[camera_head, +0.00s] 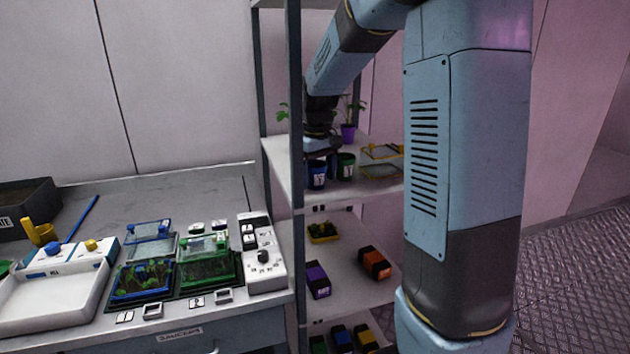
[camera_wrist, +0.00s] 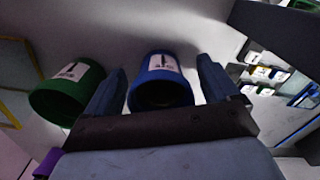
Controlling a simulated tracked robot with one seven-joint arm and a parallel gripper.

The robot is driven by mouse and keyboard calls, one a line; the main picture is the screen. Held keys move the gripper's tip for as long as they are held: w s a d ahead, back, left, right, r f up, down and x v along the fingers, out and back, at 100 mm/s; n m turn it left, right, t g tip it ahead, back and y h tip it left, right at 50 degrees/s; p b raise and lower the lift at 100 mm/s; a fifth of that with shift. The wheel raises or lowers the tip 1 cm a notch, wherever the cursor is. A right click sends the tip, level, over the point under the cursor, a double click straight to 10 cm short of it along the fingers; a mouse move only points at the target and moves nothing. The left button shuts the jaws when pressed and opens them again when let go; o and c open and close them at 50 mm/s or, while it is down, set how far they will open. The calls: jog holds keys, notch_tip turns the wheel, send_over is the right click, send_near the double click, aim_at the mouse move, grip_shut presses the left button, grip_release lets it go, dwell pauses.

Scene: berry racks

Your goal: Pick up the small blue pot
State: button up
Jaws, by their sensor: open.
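The small blue pot (camera_head: 316,176) stands on the upper shelf of the rack, near the rack's front post. In the wrist view the blue pot (camera_wrist: 161,76), with a white label, sits between the two fingers of my gripper (camera_wrist: 160,85). The fingers are open, with one on each side of the pot. I cannot tell whether they touch it. In the head view my gripper (camera_head: 322,146) is just above the pot and partly hidden behind the rack post.
A green pot (camera_head: 345,166) stands close beside the blue one; it also shows in the wrist view (camera_wrist: 67,90). A purple pot (camera_head: 348,132) with a plant stands behind. A yellow-framed tray (camera_head: 381,171) lies to the right. The rack post (camera_head: 295,110) is close on the left.

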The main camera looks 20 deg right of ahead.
jog(key=shift+c, duration=0.4)
jog(key=c, duration=1)
